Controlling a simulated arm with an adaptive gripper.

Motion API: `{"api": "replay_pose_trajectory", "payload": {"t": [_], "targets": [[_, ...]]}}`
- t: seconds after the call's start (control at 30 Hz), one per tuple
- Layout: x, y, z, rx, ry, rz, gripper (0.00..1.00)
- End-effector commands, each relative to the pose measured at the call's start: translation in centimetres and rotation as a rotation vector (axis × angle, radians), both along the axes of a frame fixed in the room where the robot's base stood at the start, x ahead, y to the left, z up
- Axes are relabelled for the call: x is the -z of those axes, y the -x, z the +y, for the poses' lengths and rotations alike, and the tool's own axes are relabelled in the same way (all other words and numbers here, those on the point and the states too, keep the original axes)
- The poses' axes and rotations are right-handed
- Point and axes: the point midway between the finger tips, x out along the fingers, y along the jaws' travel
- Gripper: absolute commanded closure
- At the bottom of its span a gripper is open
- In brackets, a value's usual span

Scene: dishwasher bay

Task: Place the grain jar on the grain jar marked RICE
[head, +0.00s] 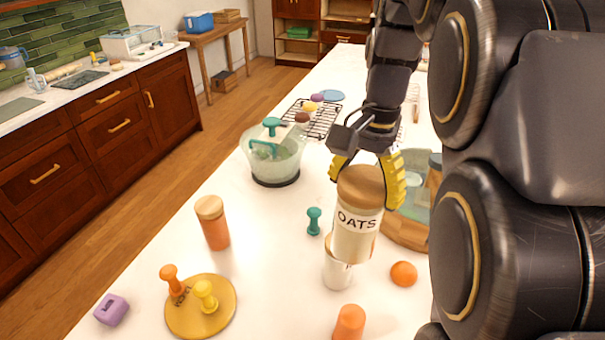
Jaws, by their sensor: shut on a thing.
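My gripper (363,188), with yellow ridged fingers, is shut on a grain jar (356,225) with a brown lid and a label reading OATS. The fingers grip it at the lid, and it is close to upright. A whitish jar (337,275) stands on the counter just below and slightly left of the held jar. Its top is hidden behind the OATS jar, and no RICE marking shows on the part I see. I cannot tell whether the two jars touch or have a gap between them.
On the white counter are an orange ball (404,274), an orange peg-like piece (349,323), a small teal piece (314,221) and an orange jar (213,223). A yellow disc (222,318) bears two knobs. A glass bowl (272,155) and wire rack (318,128) stand behind.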

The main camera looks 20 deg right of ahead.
Motion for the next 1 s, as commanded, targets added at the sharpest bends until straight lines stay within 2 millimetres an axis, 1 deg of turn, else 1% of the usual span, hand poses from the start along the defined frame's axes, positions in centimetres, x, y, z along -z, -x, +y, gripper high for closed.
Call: {"api": "replay_pose_trajectory", "payload": {"t": [0.03, 0.1, 0.3, 0.4, 0.5, 0.6, 0.83, 1.0], "targets": [[0.5, -1.0, -0.5, -0.001, 0.000, 0.000, 0.60], [1.2, -2.3, -1.2, -0.001, 0.000, 0.000, 0.60], [2.9, -5.8, -2.9, -0.001, 0.000, -0.002, 0.60], [5.0, -7.1, -3.6, 0.000, -0.002, 0.002, 0.60], [6.5, -8.3, -4.2, 0.000, -0.001, 0.001, 0.60], [7.5, -9.1, -4.5, -0.001, 0.000, 0.000, 0.60], [8.6, -9.9, -5.0, -0.001, 0.001, -0.003, 0.60], [10.9, -9.9, -5.0, 0.001, -0.002, 0.000, 0.60]]}}
